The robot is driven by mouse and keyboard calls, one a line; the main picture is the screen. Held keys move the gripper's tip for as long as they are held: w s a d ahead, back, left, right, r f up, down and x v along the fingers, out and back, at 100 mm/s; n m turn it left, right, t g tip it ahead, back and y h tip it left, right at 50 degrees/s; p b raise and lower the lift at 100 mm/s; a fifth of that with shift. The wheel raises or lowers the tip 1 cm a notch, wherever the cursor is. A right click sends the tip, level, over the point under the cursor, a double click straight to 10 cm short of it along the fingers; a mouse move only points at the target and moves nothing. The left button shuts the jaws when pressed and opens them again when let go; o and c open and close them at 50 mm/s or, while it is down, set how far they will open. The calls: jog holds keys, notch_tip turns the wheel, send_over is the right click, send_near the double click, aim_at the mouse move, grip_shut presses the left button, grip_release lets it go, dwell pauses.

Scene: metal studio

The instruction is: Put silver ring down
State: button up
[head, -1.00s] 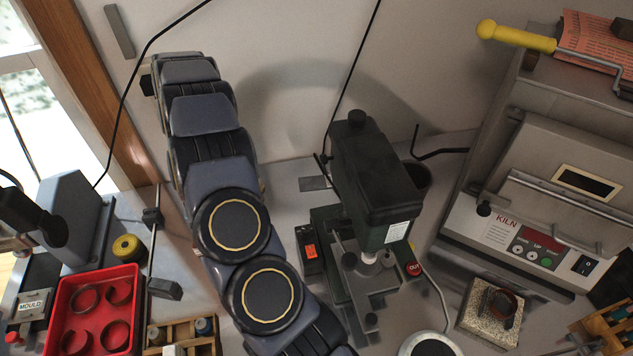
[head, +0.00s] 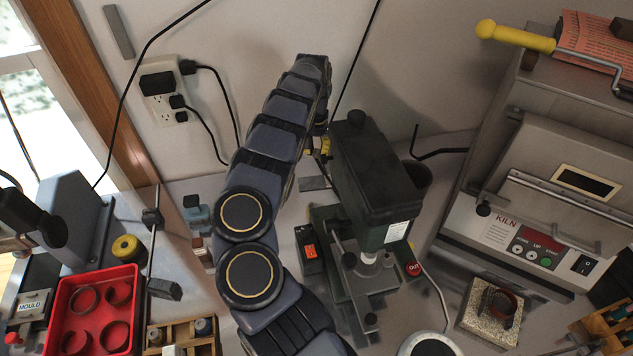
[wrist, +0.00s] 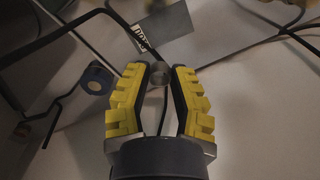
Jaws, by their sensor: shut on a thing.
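My gripper (wrist: 161,70) has two yellow-padded fingers and is closed on a small silver ring (wrist: 158,77) at the fingertips in the wrist view. In the head view only a little of the gripper's yellow (head: 325,147) shows, beside the green drill press, and the ring cannot be seen there. Below the fingers in the wrist view are a pale surface and a grey plate (wrist: 172,22) with lettering, apart from the ring as far as I can tell.
The green drill press (head: 372,170) stands right of my arm. A kiln (head: 540,200) is at the right. A red tray (head: 95,318) with several rings is at lower left. Black cables cross the wall, near an outlet (head: 165,98). A blue roll (wrist: 97,78) shows in the wrist view.

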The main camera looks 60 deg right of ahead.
aim_at(316, 182)
notch_tip(316, 182, down, 10)
jog(key=m, duration=0.8)
jog(key=shift+f, duration=0.15)
jog(key=o, duration=0.7)
jog(key=shift+o, duration=0.2)
notch_tip(316, 182, up, 12)
jog(key=shift+r, duration=0.2)
